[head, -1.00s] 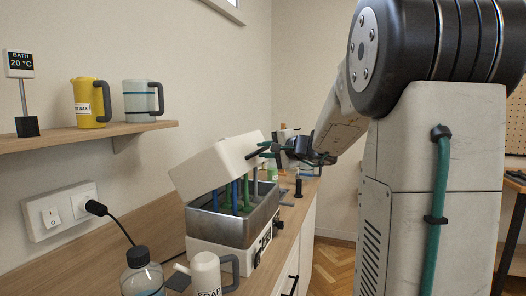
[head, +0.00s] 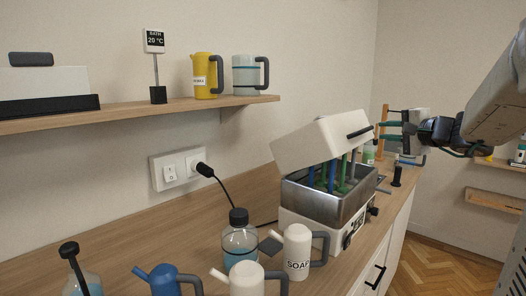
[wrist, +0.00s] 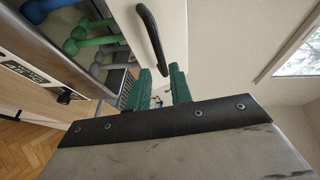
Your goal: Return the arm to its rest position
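My gripper (head: 388,138) is on the right in the head view, just right of the raised lid of the water bath. Its two green fingers are apart with nothing between them. The wrist view also shows the open green fingers (wrist: 160,78). The white lid (head: 318,142) of the water bath (head: 328,205) is tilted up, and its dark handle (wrist: 150,38) lies close beyond the fingertips in the wrist view. I cannot tell from these frames whether the fingers touch it. My arm comes in from the right edge of the head view.
Blue and green rods (head: 330,175) stand in the bath. A soap jug (head: 297,250), a blue jug (head: 165,281) and a clear bottle (head: 240,240) crowd the counter in front. A shelf (head: 130,114) holds a yellow jug (head: 206,76). Parquet floor is clear at the right.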

